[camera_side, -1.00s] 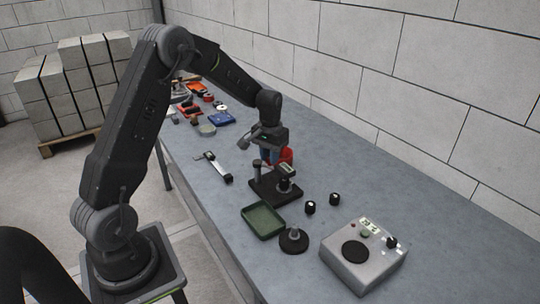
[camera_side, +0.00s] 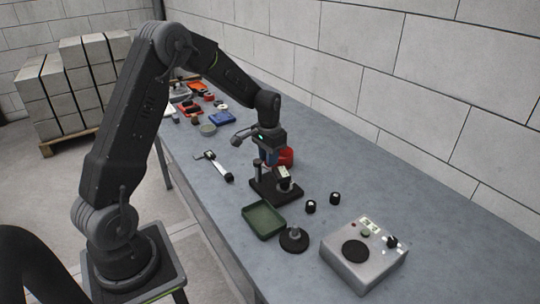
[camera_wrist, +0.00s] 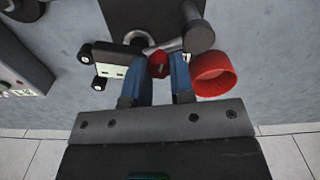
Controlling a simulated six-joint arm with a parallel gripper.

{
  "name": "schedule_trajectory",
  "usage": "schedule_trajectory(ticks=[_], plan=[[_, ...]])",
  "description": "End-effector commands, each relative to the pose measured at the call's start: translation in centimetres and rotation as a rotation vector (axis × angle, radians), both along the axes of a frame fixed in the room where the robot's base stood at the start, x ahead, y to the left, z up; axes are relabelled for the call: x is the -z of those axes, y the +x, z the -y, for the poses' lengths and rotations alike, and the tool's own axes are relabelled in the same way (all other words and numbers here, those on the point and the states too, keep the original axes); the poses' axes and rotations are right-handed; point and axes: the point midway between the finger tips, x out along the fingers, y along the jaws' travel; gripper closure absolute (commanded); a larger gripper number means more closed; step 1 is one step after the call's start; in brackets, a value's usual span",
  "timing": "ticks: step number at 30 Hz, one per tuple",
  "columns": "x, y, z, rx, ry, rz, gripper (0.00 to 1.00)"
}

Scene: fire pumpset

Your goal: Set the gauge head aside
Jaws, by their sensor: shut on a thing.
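The gauge head (camera_side: 283,175), a small pale block with a dark top, is at the black stand (camera_side: 270,191), beside its post. In the wrist view the gauge head (camera_wrist: 114,68) lies just left of the fingers, and a small red part shows between them. My gripper (camera_side: 268,157) points down over the stand with its blue fingers. Fingers and post hide part of the hold, and I cannot tell whether the head touches the stand.
A red cup (camera_side: 286,156) stands close behind the fingers. A green tray (camera_side: 263,222), a round black base (camera_side: 294,240), two black knobs (camera_side: 334,198) and a grey instrument box (camera_side: 363,258) are nearer. A caliper-like tool (camera_side: 214,166) lies left. Bare bench lies along the wall side.

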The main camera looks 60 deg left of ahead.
Motion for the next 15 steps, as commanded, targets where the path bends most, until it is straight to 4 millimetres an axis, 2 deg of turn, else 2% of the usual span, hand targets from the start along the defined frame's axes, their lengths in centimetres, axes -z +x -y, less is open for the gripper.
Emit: schedule_trajectory(ticks=[15], plan=[[-0.1,-1.9,0.2,0.489,0.002,0.005,1.0]])
